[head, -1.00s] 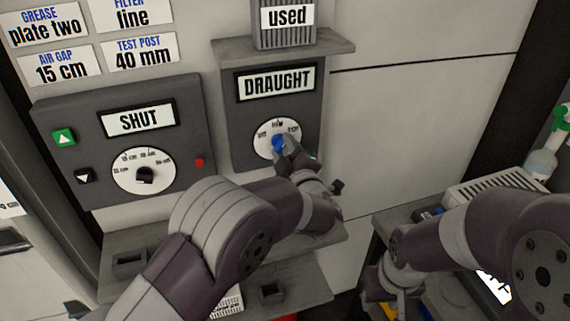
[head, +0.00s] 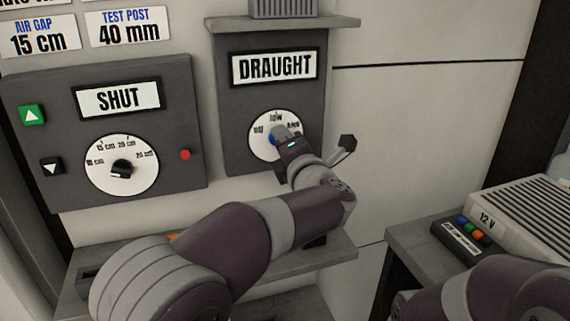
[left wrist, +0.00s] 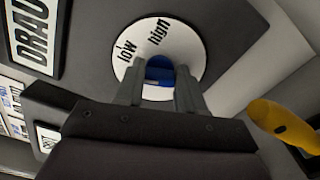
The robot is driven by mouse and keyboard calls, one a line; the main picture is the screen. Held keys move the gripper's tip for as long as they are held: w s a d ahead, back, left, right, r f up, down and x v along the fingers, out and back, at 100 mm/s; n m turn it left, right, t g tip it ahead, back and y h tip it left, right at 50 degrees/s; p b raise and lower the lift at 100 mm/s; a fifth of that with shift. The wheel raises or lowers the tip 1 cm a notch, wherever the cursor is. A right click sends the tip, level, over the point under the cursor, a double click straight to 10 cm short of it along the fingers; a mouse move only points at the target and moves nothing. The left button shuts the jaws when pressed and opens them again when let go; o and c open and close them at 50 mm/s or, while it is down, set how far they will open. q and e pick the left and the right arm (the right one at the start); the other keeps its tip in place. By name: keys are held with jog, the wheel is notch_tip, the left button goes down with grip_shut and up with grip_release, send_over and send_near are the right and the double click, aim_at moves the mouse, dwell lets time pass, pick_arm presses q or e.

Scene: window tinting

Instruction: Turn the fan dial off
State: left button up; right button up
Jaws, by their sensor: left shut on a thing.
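The fan dial is a white round face (head: 259,148) with a blue knob (head: 271,139) on the grey DRAUGHT panel (head: 229,110). Its marks read off at left, low at top and high at right. My left gripper (head: 281,137) is shut on the blue knob and covers most of it. In the left wrist view the blue knob (left wrist: 160,74) sits between the two fingers, with low and high readable on the face (left wrist: 192,50). The off mark is hidden there, and I cannot tell where the knob points. My right gripper is out of view.
Left of the DRAUGHT panel is the SHUT panel (head: 60,145) with its own black-knobbed dial (head: 122,160), arrow buttons and a red button (head: 185,154). A grey shelf (head: 335,252) runs below. At right, a 12 V box (head: 520,215) stands on a bench.

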pick_arm(q)
jog(key=shift+a+r+n+b, duration=0.1)
jog(key=shift+n+b, duration=1.9)
jog(key=shift+b, duration=0.1)
jog(key=shift+a+r+n+b, duration=0.1)
jog(key=shift+n+b, duration=1.9)
jog(key=shift+b, duration=0.05)
jog(key=shift+r, duration=0.1)
jog(key=o, duration=1)
jog(key=shift+o, duration=0.2)
jog(key=v, duration=1.2)
jog(key=shift+s, duration=0.35)
